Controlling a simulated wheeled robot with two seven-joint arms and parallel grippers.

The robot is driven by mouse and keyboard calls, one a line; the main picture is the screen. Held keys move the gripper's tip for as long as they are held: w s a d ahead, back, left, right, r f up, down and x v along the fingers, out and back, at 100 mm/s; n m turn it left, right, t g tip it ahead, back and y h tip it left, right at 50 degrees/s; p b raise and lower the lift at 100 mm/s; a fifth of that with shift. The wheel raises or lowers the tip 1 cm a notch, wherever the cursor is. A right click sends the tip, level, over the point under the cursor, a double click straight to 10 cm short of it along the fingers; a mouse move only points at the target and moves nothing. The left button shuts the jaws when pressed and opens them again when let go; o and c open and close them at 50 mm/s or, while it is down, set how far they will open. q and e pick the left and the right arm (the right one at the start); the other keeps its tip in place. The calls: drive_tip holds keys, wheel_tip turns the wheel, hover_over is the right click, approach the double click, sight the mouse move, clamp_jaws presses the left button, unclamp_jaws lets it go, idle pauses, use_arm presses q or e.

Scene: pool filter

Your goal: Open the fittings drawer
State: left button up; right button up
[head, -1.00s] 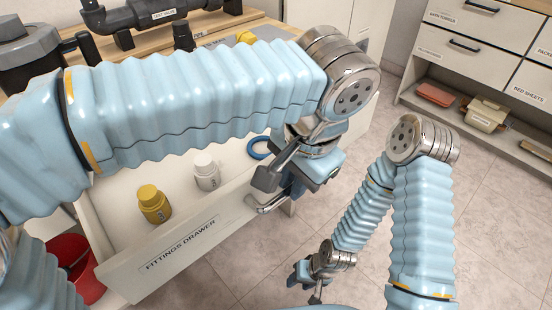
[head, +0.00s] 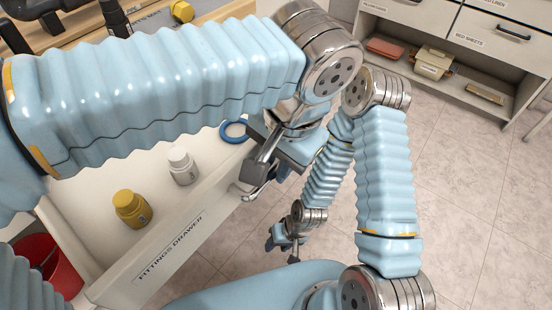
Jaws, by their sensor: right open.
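The fittings drawer (head: 172,250) is pulled out at the left, with its labelled front towards the lower right. A yellow bottle (head: 131,208), a white bottle (head: 183,167) and a blue ring (head: 234,131) lie or stand inside it. My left gripper (head: 262,172) is at the drawer's metal handle (head: 246,195), pointing down; its fingertips overlap the handle, and their grip on it is partly hidden. My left forearm covers the back of the drawer. My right gripper (head: 283,240) is open and empty, low over the floor to the right of the drawer front.
A wooden-edged counter (head: 60,62) with dark pipe parts and a yellow fitting (head: 182,11) stands behind the drawer. A red bucket (head: 48,268) is at lower left. A shelf cabinet (head: 450,68) stands at upper right. The tiled floor (head: 470,200) at right is clear.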

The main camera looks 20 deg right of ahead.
use_arm(q)
drive_tip(key=o, duration=0.3)
drive_tip(key=shift+r, duration=0.1)
wheel_tip(320, 180, up, 13)
drive_tip(key=s+d+p, duration=0.1)
drive_tip(key=s, duration=0.1)
drive_tip(key=shift+d+r+p, duration=0.2)
drive_tip(key=shift+p, duration=0.1)
